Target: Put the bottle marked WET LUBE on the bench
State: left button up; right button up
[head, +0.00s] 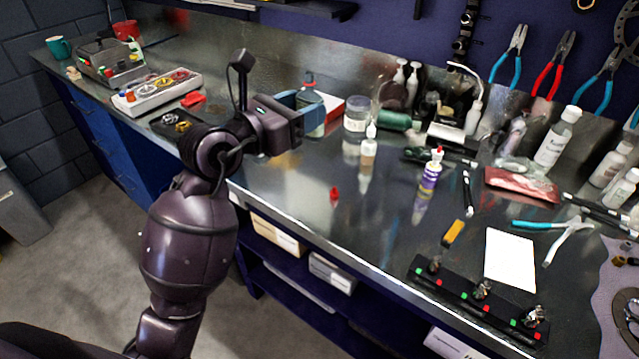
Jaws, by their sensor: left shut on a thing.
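My left gripper (300,112) is over the far half of the bench (290,195), its arm rising from the lower left. It is shut on a pale greenish bottle (314,118) with a dark reddish cap; the gripper hides part of this bottle. I cannot read its label or tell whether its base touches the bench. No WET LUBE marking is legible. My right gripper is not in view.
A clear jar (356,116) stands close right of the held bottle. A tool tray (163,90) is at the left. A black strip with clamps (478,295), a white card (510,260) and pliers (556,228) lie at the right.

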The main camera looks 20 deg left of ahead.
pick_arm(q)
notch_tip(320, 180, down, 16)
jog(key=b, duration=0.4)
jog(key=shift+f, duration=0.4)
jog(key=shift+f, duration=0.1)
jog(key=o, duration=0.7)
